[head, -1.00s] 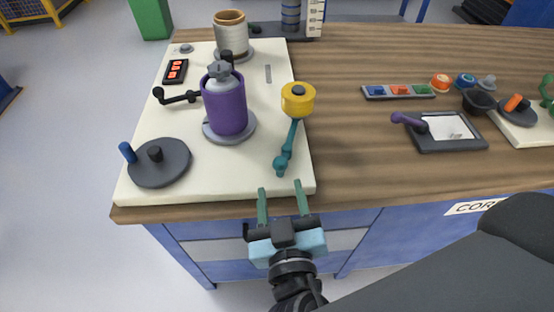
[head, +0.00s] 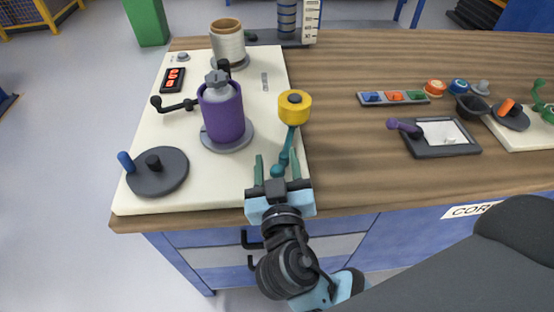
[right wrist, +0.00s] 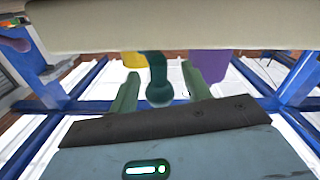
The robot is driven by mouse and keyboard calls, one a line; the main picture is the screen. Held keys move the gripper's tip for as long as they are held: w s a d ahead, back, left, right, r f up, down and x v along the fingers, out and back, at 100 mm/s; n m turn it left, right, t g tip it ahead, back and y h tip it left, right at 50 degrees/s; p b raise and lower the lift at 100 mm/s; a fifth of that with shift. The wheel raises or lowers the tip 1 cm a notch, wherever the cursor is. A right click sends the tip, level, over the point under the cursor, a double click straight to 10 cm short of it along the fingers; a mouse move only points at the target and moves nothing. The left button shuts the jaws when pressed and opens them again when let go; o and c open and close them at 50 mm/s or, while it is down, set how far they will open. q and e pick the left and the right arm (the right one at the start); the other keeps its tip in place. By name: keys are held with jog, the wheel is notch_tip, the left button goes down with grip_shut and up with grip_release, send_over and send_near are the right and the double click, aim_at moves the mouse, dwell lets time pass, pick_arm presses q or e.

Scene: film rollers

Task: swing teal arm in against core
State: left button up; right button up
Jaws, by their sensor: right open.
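The teal arm (head: 288,145) stands at the right edge of the cream board. Its far end carries a yellow roller (head: 294,108), and its near end is a rounded teal knob (head: 277,171). A purple roll (head: 222,112) with a grey top, which I take for the core, stands on a grey disc to the left. A gap shows between yellow roller and purple roll. My right gripper (head: 277,157) is open, with its green fingers on either side of the knob. The right wrist view shows the teal arm (right wrist: 157,75) between the fingers; I cannot tell whether they touch.
The cream board (head: 215,185) also holds a black crank (head: 178,104), a dark disc (head: 158,172) with a blue peg, a red display (head: 173,80) and a beige spool (head: 228,45). Bare wooden table (head: 350,150) lies to the right, before a dark tray (head: 440,137).

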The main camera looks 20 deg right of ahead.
jog(key=shift+w, duration=0.2)
jog(key=shift+c, duration=0.3)
grip_shut()
